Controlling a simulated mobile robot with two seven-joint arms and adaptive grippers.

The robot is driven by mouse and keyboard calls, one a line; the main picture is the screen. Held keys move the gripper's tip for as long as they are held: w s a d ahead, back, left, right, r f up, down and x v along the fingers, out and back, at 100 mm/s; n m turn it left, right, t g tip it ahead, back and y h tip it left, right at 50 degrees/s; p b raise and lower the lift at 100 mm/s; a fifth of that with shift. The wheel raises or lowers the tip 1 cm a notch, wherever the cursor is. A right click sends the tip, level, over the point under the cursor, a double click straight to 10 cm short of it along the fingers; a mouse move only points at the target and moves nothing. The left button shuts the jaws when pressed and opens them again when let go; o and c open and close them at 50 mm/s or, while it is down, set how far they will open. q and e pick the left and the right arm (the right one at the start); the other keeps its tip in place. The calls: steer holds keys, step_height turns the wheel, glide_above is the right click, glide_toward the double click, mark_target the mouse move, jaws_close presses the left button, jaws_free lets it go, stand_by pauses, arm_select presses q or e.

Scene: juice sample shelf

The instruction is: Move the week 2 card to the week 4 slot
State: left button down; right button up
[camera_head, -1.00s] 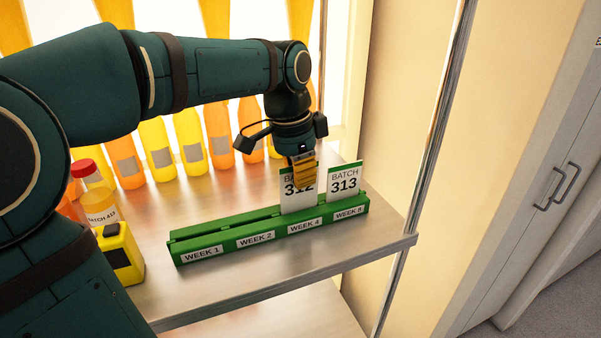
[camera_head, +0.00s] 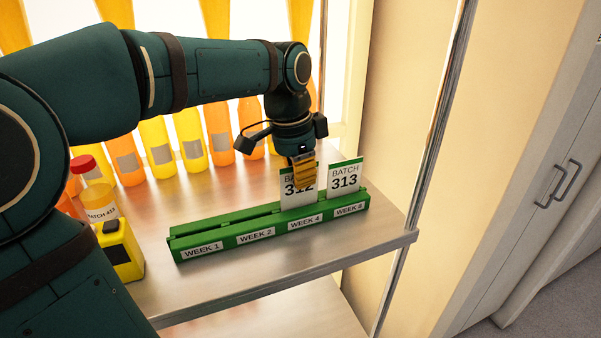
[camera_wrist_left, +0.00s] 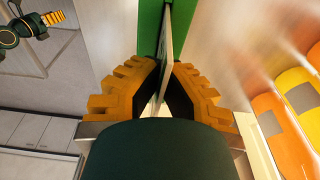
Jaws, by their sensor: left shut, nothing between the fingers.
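The green card rack (camera_head: 215,239) has slots labelled week 1, week 2, week 4 and week 8. The batch 312 card (camera_head: 291,199) stands upright at the week 4 slot, its upper part partly hidden by my left gripper (camera_head: 305,184). The left gripper is shut at the card's top. In the left wrist view the card's thin edge (camera_wrist_left: 166,45) shows at the fingertips; I cannot tell whether they touch it. The week 1 and week 2 positions hold no card. My right gripper (camera_wrist_left: 52,18) shows small at the wrist view's top left, its opening unclear.
The batch 313 card (camera_head: 345,178) stands at week 8, close right of the left gripper. A red-capped bottle (camera_head: 97,195) and a yellow device (camera_head: 122,250) stand left of the rack. Several juice bottles (camera_head: 159,147) line the back. The shelf's front strip is clear.

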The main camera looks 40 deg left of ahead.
arm_select(q)
steer(key=shift+f, duration=0.4)
steer(key=c, duration=1.1)
jaws_free()
steer(key=shift+o, duration=0.2)
steer(key=shift+r, duration=0.1)
steer(key=r, duration=0.4)
steer(key=s+r, duration=0.1)
steer(key=r, duration=0.6)
steer(key=shift+s+a+r, duration=0.3)
steer(key=shift+a+r, duration=0.1)
